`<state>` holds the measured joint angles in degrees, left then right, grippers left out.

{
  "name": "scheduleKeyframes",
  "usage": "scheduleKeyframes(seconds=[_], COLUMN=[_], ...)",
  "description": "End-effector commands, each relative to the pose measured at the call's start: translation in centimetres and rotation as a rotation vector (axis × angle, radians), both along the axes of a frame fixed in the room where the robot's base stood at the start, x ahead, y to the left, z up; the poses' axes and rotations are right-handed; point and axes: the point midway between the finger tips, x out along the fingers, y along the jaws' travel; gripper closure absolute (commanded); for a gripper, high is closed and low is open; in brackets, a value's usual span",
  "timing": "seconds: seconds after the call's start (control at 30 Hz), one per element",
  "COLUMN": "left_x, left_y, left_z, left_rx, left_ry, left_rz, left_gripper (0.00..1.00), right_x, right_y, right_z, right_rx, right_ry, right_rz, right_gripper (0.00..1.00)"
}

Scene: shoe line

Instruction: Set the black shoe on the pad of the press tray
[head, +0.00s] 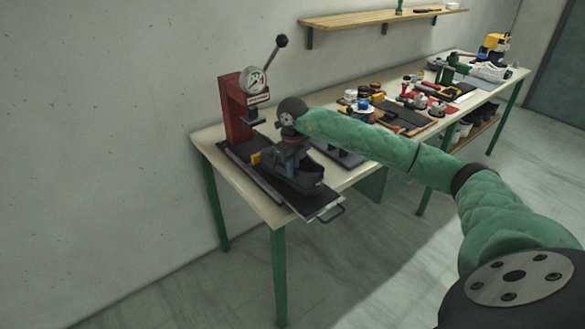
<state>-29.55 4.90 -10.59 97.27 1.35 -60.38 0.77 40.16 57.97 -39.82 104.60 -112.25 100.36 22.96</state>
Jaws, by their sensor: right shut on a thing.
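The black shoe (300,178) is at the press tray (318,203), near the left end of the table. My right gripper (288,156) reaches down onto the shoe from above and is shut on it. The tray is pulled out toward the table's front edge, with its handle sticking out. The shoe and gripper cover most of the tray, so the pad is hidden. I cannot tell whether the shoe touches the tray or hangs just above it. The red press (235,110) with a dial gauge and a lever stands behind. My left gripper is not in view.
My right arm crosses over the table (250,200). A dark stand or plate (345,157) lies just right of the shoe. Farther right are several tools, a dark mat (400,113) and a white shoe (489,71). A wooden shelf (370,17) hangs on the wall.

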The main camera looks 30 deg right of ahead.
Motion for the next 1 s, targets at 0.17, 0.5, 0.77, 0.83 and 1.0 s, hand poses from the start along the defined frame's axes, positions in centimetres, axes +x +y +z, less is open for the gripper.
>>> scheduleKeyframes(seconds=[0.17,0.5,0.77,0.83,1.0], left_x=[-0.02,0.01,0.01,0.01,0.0], left_y=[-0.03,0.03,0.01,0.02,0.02], left_z=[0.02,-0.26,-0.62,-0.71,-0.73], left_rx=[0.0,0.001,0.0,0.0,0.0], left_ry=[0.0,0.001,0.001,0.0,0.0], left_rz=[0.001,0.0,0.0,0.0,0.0], left_gripper=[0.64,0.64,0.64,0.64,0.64], right_x=[0.02,0.01,0.01,0.01,0.01], right_y=[-0.02,-0.02,-0.02,-0.02,-0.02], right_z=[0.08,-0.22,-0.64,-0.75,-0.79], right_rx=[0.0,0.0,0.0,0.0,0.0], right_ry=[-0.001,-0.001,-0.001,-0.001,-0.001], right_rz=[0.0,0.0,0.0,0.0,0.0], right_gripper=[1.0,1.0,1.0,1.0,0.78])
